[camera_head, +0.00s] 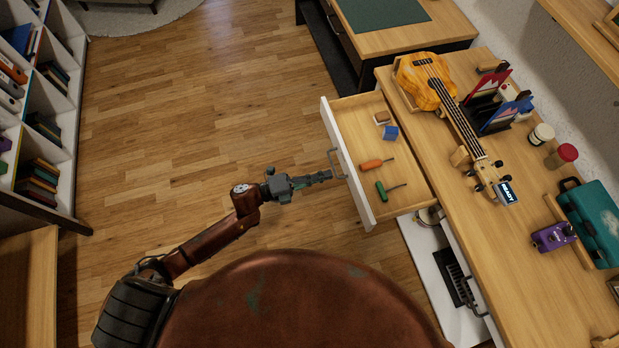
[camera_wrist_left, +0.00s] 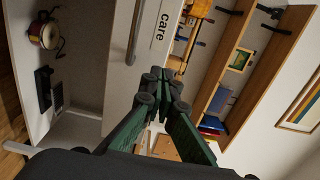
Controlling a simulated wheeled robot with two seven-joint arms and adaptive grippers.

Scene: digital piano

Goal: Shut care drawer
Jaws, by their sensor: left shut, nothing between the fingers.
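The care drawer (camera_head: 405,181) is pulled out from the wooden bench, with its white front facing my left arm. In the left wrist view, the drawer front (camera_wrist_left: 122,75) carries the label "care" (camera_wrist_left: 161,27) and a metal bar handle (camera_wrist_left: 137,32). My left gripper (camera_head: 328,176) is shut and empty, its fingertips close to the drawer front near the handle (camera_head: 335,163). The shut fingertips (camera_wrist_left: 163,82) also show in the left wrist view, just beside the label; I cannot tell whether they touch the front. My right gripper is not in view.
In the drawer lie an orange screwdriver (camera_head: 375,163), a green screwdriver (camera_head: 389,190), a blue block (camera_head: 390,133) and a small brown-and-white block (camera_head: 381,118). A lower white compartment (camera_head: 436,270) stands open. Floor at left is clear.

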